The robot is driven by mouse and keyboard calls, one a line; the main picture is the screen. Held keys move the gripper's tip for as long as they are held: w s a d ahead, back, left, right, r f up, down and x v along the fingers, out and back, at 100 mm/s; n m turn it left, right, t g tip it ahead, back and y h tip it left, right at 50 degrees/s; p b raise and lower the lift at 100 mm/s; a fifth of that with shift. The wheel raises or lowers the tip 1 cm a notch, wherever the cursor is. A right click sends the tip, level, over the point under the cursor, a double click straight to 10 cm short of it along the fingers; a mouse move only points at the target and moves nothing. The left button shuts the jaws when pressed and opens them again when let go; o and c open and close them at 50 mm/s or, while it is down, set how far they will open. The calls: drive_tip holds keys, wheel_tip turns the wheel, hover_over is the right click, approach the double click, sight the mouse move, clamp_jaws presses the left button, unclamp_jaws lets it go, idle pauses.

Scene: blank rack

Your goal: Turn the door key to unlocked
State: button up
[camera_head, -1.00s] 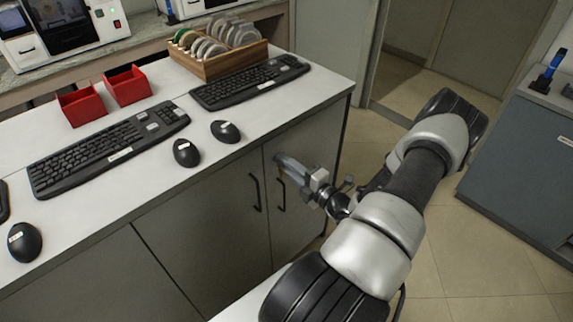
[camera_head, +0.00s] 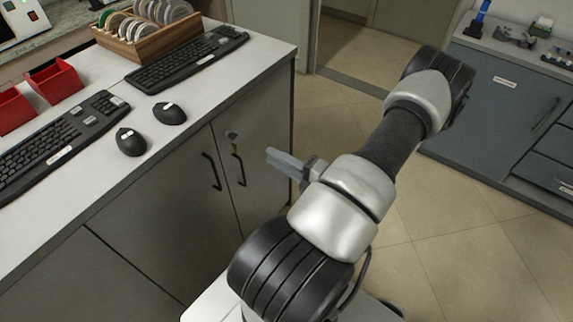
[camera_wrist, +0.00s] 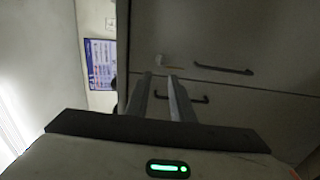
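The door key (camera_head: 231,136) is a small piece on the upper part of the cabinet's right door (camera_head: 262,125), just above that door's black handle (camera_head: 239,168). In the wrist view the key (camera_wrist: 168,62) shows as a small pale piece, ahead of the fingertips and near the handles. Its exact turn angle is too small to tell. My gripper (camera_head: 272,156) is to the right of the key in the head view, apart from the door and pointing towards it. In the wrist view my gripper (camera_wrist: 160,78) has a gap between its two grey fingers, with nothing in it.
A second black handle (camera_head: 211,171) is on the left door. The white countertop (camera_head: 190,100) above holds keyboards, two mice, red bins (camera_head: 55,80) and a wooden rack (camera_head: 150,42). A blue-grey cabinet (camera_head: 490,110) stands at right. Tiled floor between is free.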

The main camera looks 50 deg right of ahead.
drive_tip(key=shift+s+d, duration=0.15)
drive_tip(key=shift+s, duration=1.55)
